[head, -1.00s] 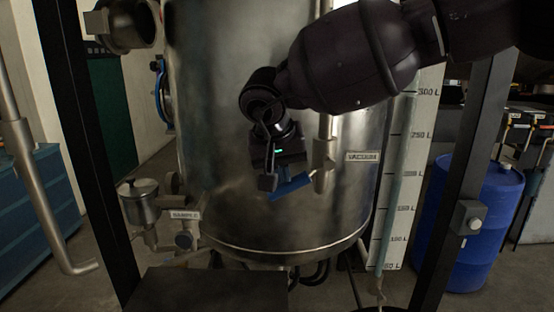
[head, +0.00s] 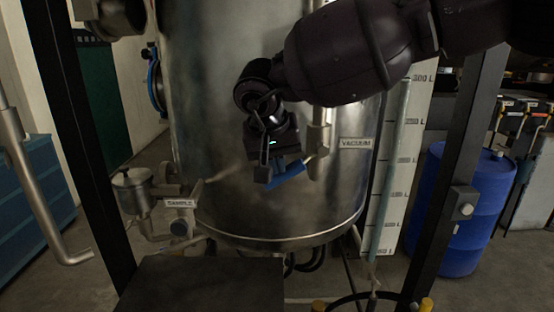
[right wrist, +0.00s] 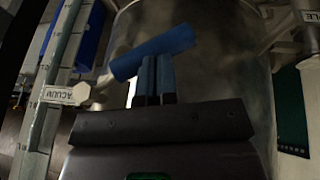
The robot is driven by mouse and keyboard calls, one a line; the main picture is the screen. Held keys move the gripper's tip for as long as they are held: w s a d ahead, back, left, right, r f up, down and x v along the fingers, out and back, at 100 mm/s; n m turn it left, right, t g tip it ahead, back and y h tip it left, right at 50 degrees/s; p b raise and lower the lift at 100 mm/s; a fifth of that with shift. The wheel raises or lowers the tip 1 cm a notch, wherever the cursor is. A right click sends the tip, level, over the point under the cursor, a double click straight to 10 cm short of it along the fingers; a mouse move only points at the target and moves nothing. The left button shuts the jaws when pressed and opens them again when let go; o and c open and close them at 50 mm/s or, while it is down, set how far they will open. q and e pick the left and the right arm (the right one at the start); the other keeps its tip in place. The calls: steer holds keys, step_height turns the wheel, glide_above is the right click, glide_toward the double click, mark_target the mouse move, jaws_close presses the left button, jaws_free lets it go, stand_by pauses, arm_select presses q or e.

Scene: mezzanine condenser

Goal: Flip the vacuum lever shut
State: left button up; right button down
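The vacuum lever has a blue handle (head: 287,177) on a valve (head: 318,158) at the front of the steel vessel, beside the VACUUM label (head: 356,143). The handle slants down to the left from the valve. My right gripper (head: 264,174) is at the handle's left end and hides part of it. In the right wrist view, the blue handle (right wrist: 153,51) lies across just beyond the tips of my right gripper (right wrist: 157,62). The fingers are together with nothing seen between them; whether the tips touch the handle is unclear. My left gripper is not in view.
The steel vessel (head: 225,130) stands right behind the lever. A sample valve with a metal cup (head: 134,194) is at the left. Dark posts (head: 455,180) stand either side. A level scale (head: 396,190) and blue drum (head: 468,210) are at the right.

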mark_target(283, 178)
steer(key=shift+f, duration=0.2)
steer(key=f, duration=0.1)
steer(key=d+f+h, duration=0.1)
steer(key=shift+f+h, duration=0.3)
steer(key=shift+f, duration=0.35)
steer(key=shift+n+h, duration=0.3)
steer(key=shift+h, duration=0.4)
steer(key=d+f, duration=0.1)
steer(key=d, duration=0.1)
steer(key=d+f, duration=0.2)
steer(key=shift+f, duration=0.1)
steer(key=shift+d, duration=0.15)
